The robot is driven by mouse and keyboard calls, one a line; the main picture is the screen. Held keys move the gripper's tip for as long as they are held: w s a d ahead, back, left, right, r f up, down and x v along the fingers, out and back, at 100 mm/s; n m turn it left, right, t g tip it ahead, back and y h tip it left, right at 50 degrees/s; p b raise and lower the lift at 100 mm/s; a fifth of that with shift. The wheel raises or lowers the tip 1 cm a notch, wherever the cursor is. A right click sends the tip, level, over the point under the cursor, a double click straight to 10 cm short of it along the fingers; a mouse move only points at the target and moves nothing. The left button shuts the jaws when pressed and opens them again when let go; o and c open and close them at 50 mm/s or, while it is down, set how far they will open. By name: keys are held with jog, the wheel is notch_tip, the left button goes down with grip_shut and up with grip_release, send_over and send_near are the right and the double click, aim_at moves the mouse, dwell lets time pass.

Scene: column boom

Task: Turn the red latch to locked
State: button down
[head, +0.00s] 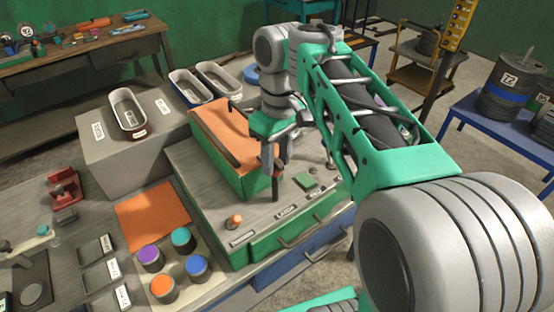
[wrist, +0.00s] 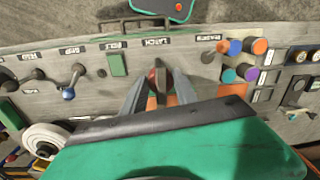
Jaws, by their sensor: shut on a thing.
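The red latch (wrist: 152,76) is a small upright red piece below a white "LATCH" label (wrist: 157,41) in the wrist view. My gripper (wrist: 157,88) reaches down to it with one finger on each side, shut on it. The fingers hide part of the latch, and I cannot tell its exact turn angle. In the head view my gripper (head: 275,185) points down at the grey top of the green cabinet (head: 265,213), behind the "LATCH" label (head: 287,211). A little red shows between the fingers there. No locked mark is readable.
An orange knob (head: 235,221) and a green square button (head: 306,181) flank the latch. A blue-tipped lever (wrist: 68,92) stands farther along. A green box with an orange top (head: 222,135) rises close behind my gripper. Several coloured jars (head: 197,267) stand at front left.

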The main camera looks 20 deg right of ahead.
jog(key=shift+n, duration=0.3)
jog(key=c, duration=0.9)
grip_release()
jog(key=shift+c, duration=0.2)
jog(key=shift+r, duration=0.1)
jog(key=r+p, duration=0.3)
jog(key=r, duration=0.1)
jog(key=r+p, duration=0.3)
jog(key=shift+w+d+r, duration=0.2)
jog(key=shift+r, duration=0.2)
jog(key=shift+f, duration=0.1)
